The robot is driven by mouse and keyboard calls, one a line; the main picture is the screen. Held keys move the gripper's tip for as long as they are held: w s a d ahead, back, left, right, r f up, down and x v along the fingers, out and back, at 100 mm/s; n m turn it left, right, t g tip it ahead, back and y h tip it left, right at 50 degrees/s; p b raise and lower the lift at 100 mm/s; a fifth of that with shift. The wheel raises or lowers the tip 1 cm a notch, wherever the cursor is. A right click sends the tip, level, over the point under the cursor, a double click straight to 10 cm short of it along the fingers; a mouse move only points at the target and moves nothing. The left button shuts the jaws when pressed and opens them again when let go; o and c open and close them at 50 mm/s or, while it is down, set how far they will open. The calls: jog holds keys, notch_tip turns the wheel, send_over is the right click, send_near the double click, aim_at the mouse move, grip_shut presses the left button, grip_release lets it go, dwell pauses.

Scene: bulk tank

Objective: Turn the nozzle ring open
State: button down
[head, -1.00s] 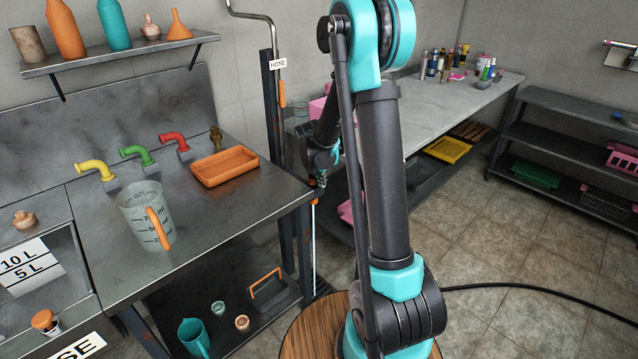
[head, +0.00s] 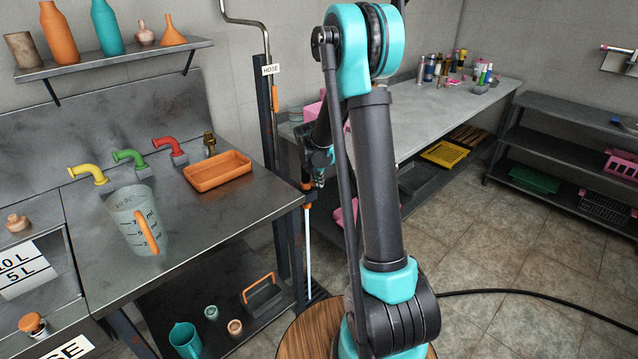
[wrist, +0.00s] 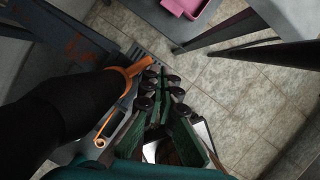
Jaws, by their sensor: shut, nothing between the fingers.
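The orange nozzle ring (wrist: 130,72) shows in the wrist view around the end of a dark, thick body, with a tab sticking out toward the upper right. In the head view a small orange part (head: 307,187) shows beside the bench's right corner, with a pale thin vertical streak below it. My gripper (wrist: 162,82) is shut and empty. Its fingertips lie just right of the ring's tab; I cannot tell whether they touch it. In the head view my gripper (head: 319,180) is small and partly hidden by my arm.
The steel bench (head: 110,255) at left holds a measuring jug (head: 128,236), an orange tray (head: 218,185) and coloured taps. A post with a HOSE label (head: 270,70) stands behind. A black hose (head: 540,293) crosses the tiled floor.

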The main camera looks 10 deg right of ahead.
jog(key=shift+w+a, duration=0.1)
dwell(0.7)
jog(key=shift+a, duration=0.7)
